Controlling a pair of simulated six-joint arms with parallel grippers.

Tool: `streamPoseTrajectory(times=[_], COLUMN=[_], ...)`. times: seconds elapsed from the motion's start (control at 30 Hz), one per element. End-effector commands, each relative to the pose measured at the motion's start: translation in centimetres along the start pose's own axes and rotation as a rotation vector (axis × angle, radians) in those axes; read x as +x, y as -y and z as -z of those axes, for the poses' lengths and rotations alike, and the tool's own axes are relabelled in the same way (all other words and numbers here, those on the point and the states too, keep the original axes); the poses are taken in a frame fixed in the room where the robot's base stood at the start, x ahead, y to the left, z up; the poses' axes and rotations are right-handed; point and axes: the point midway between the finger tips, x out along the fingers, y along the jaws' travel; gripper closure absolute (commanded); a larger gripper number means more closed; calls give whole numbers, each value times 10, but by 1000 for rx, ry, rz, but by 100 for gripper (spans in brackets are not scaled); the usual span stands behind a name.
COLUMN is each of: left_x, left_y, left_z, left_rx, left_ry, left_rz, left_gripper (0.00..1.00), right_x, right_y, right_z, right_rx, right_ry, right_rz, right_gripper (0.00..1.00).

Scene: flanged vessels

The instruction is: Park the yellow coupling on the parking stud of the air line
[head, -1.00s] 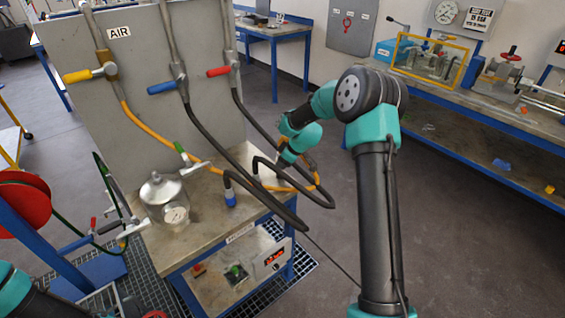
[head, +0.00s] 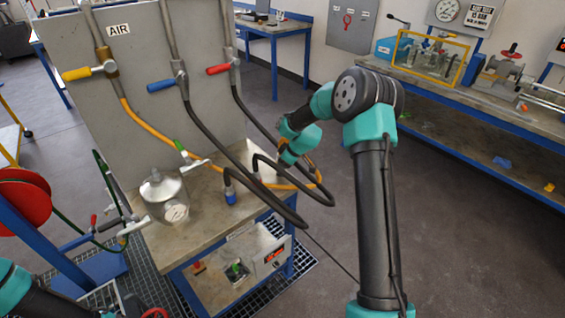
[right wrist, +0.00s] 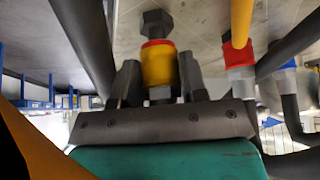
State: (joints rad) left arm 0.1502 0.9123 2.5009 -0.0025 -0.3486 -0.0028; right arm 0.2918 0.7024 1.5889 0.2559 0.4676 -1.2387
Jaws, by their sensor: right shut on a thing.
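My right gripper (right wrist: 158,82) is shut on the yellow coupling (right wrist: 158,66), with one finger on each side of it. The coupling has a red band, and a dark hex-shaped piece stands beyond it. I cannot tell whether that piece is the parking stud or whether the two are joined. In the head view my right gripper (head: 284,162) is low over the bench; its fingertips and the coupling are hidden. The orange air hose (head: 145,125) hangs from the yellow-handled valve (head: 90,72) below the AIR label (head: 119,30). My left gripper is out of view.
A red coupling (right wrist: 239,57) and a blue coupling (right wrist: 286,50) stand beside the held one. Dark hoses (head: 225,150) loop close to my right wrist. A lidded vessel (head: 163,190) stands on the bench (head: 190,235).

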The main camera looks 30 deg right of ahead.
Motion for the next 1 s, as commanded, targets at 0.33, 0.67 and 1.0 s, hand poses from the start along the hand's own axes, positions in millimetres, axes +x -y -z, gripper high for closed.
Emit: streamPoseTrajectory(times=[0.33,0.67,1.0], left_x=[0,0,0], left_y=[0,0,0], left_z=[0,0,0], left_rx=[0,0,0], left_ry=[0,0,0], left_rz=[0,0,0], left_gripper=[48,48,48], right_x=[7,14,15], right_y=[0,0,0], right_z=[-4,-8,-8], right_rx=[1,0,0], right_ry=[0,0,0], right_rz=[1,1,0], right_gripper=[100,100,44])
